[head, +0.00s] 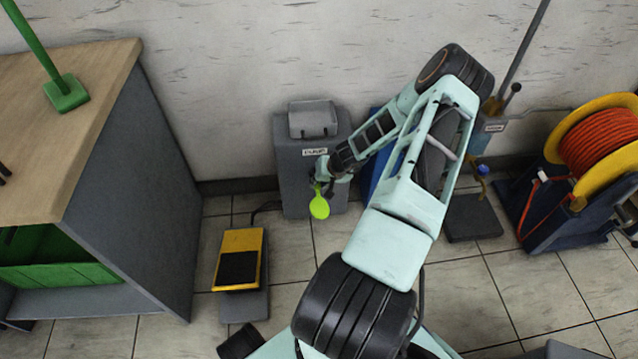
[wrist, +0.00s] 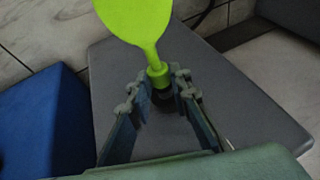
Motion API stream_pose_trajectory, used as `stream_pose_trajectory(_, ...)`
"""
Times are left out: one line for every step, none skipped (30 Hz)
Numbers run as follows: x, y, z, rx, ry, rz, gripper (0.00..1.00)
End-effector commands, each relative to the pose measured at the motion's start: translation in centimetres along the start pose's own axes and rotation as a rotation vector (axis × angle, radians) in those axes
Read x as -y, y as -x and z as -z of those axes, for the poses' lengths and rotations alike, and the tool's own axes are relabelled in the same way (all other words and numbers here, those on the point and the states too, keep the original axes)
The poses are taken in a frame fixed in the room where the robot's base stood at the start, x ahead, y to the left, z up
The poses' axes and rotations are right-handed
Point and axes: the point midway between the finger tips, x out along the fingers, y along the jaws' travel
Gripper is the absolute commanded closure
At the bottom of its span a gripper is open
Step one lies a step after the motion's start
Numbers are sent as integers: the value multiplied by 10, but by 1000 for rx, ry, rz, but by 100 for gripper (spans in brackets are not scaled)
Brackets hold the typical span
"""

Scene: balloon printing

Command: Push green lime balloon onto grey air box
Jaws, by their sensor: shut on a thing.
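The lime green balloon (head: 319,207) shows in front of the grey air box (head: 293,188), which has a label near its top. My gripper (head: 325,180) is shut on the balloon's neck. In the wrist view the balloon (wrist: 137,20) fills the top middle, its neck between my two fingers (wrist: 160,84). A short dark piece, perhaps a nozzle, shows just below the neck against the box's grey face (wrist: 225,85). I cannot tell whether the neck is around this piece or only in front of it.
A yellow and black pedal (head: 240,248) lies on the floor in front. A blue box (wrist: 45,120) stands beside the grey one. A wood-topped bench (head: 95,120) is at left, an orange hose reel (head: 600,140) at right. Floor between bench and pedal is clear.

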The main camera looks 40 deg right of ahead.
Motion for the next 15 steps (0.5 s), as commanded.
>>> stream_pose_trajectory(0, 0, 1, 0, 1, 0, 90)
stream_pose_trajectory(0, 0, 1, 0, 1, 0, 90)
stream_pose_trajectory(0, -1, 2, 0, 1, 0, 90)
stream_pose_trajectory(0, -1, 2, 0, 1, 0, 90)
stream_pose_trajectory(0, -1, 2, 0, 1, 0, 90)
stream_pose_trajectory(0, -1, 2, 0, 1, -1, 90)
stream_pose_trajectory(0, -1, 3, 0, 1, -1, 90)
stream_pose_trajectory(0, -1, 3, 0, 0, -1, 90)
stream_pose_trajectory(0, -2, 4, 0, 0, -1, 90)
stream_pose_trajectory(0, -2, 4, 0, 0, -1, 90)
stream_pose_trajectory(0, -2, 4, 0, 0, -1, 90)
stream_pose_trajectory(0, -2, 5, 0, 0, -1, 90)
stream_pose_trajectory(0, -2, 5, 0, 0, -1, 90)
stream_pose_trajectory(0, -2, 5, 0, 1, -1, 90)
stream_pose_trajectory(0, -2, 6, 0, 1, -1, 90)
